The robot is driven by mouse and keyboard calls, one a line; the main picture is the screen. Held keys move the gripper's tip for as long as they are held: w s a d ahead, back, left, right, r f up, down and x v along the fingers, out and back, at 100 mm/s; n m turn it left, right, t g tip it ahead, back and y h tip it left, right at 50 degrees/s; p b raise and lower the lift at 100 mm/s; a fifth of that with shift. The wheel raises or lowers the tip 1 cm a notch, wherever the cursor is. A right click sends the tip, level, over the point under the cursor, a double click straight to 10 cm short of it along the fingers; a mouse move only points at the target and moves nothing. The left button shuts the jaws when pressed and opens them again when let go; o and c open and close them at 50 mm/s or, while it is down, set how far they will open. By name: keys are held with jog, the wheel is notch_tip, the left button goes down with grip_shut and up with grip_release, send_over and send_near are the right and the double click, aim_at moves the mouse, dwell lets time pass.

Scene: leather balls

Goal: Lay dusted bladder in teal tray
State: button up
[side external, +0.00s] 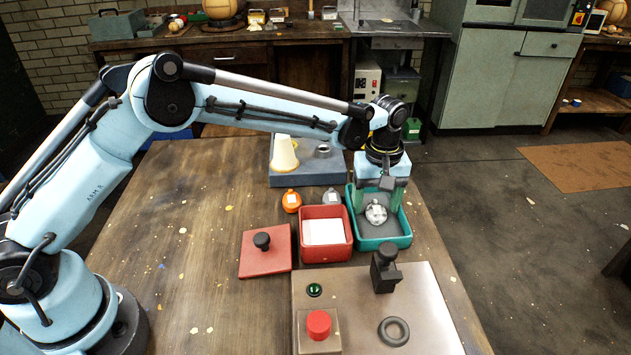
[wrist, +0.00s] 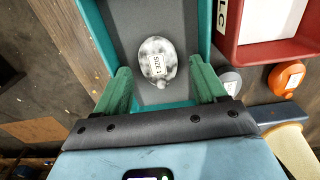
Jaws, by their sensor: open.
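The dusted bladder (side external: 376,213), mottled white and grey with a size label, lies on the grey floor of the teal tray (side external: 401,241). In the wrist view the bladder (wrist: 157,58) sits inside the tray (wrist: 98,25), its nozzle pointing towards my gripper. My gripper (side external: 377,200) is over the tray, pointing down. Its green fingers are spread to either side of the bladder, with a gap on both sides in the wrist view (wrist: 160,68). The jaws hold nothing.
A red tray (side external: 325,255) with white contents stands left of the teal tray. An orange bladder (side external: 291,201) and a grey one (side external: 331,197) lie behind it. A red lid (side external: 265,256) is further left. A panel with a red button (side external: 318,324) is in front.

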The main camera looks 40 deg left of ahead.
aim_at(375, 205)
notch_tip(375, 205, up, 11)
jog(key=s+a+r+m+t, duration=0.2)
jog(key=s+a+r, duration=0.2)
jog(key=a+r, duration=0.15)
jog(key=s+a+f+m+t, duration=0.2)
jog(key=s+a, duration=0.3)
jog(key=s, duration=0.4)
jog(key=s+a+f+m+t, duration=0.2)
jog(key=s+a+m, duration=0.3)
jog(key=s, duration=0.4)
jog(key=shift+a+f+t, duration=0.2)
jog(key=shift+a+t, duration=0.2)
jog(key=shift+t, duration=0.2)
